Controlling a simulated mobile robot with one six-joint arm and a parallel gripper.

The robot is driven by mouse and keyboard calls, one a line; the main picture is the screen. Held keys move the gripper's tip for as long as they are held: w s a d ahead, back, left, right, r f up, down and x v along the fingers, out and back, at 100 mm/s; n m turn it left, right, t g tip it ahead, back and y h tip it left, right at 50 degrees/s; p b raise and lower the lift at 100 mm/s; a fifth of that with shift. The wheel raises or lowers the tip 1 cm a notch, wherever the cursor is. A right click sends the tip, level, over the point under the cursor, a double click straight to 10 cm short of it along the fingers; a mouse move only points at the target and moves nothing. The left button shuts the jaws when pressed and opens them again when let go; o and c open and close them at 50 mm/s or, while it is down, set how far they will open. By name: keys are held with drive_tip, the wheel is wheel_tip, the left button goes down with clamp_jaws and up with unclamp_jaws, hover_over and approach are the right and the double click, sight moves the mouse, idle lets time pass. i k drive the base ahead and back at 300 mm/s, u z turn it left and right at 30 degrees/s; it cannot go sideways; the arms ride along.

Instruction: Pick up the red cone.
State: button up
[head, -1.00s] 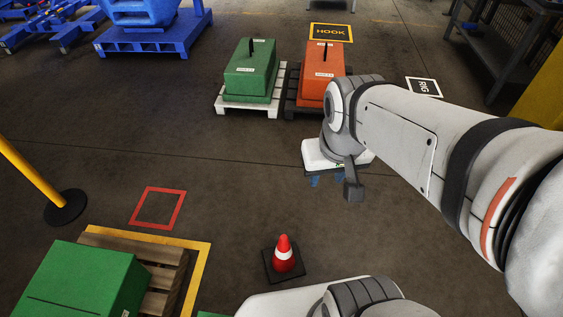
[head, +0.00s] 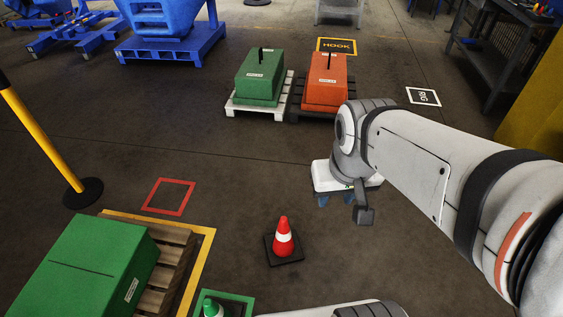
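The red cone (head: 283,228) with a white band stands upright on a dark square base on the floor, near the lower middle of the head view. My gripper (head: 338,200) hangs from the end of my arm, above and right of the cone in the picture, apart from it. Its two dark blue fingers show below a white body, spaced apart, with nothing seen between them. Part of the gripper is hidden behind a grey arm part.
A green cone (head: 211,309) shows at the bottom edge by a green floor square. A green block (head: 88,268) lies on a wooden pallet at lower left. A yellow post (head: 45,140) stands left. Green (head: 259,78) and orange (head: 325,83) weights stand on pallets behind. Floor around the red cone is clear.

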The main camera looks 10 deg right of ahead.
sight(284, 246)
drive_tip(key=u, duration=0.15)
drive_tip(key=i, duration=0.95)
drive_tip(key=z, duration=0.05)
